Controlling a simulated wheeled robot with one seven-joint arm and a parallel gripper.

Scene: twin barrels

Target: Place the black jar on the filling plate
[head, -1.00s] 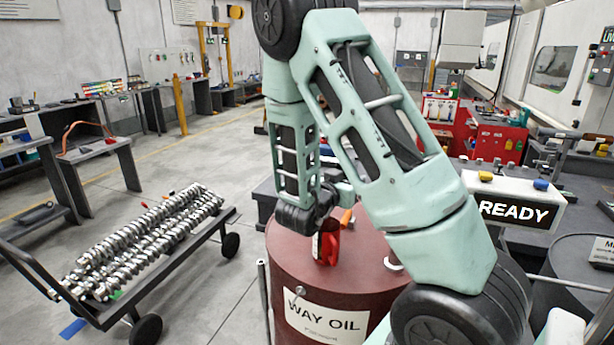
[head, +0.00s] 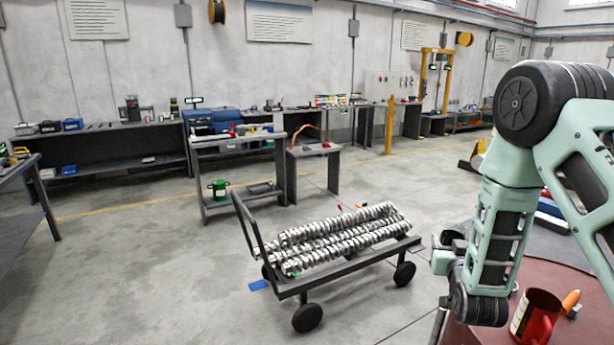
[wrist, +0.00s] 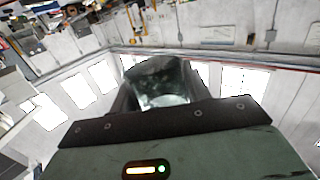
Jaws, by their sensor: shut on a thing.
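In the wrist view my gripper (wrist: 160,98) is shut on a dark, open-mouthed vessel, which I take to be the black jar (wrist: 155,70). Its mouth faces the camera, and a pale, shiny patch shows inside. In the head view my gripper (head: 447,254) is partly hidden beside my forearm, left of the dark red barrel (head: 590,283); the jar cannot be made out clearly there. I cannot pick out a filling plate in either view.
A red can (head: 537,316) and an orange-tipped item (head: 571,299) stand on the barrel top. A trolley (head: 350,269) with several metal shafts stands left of my gripper. Open floor surrounds it. Benches (head: 100,145) line the back wall.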

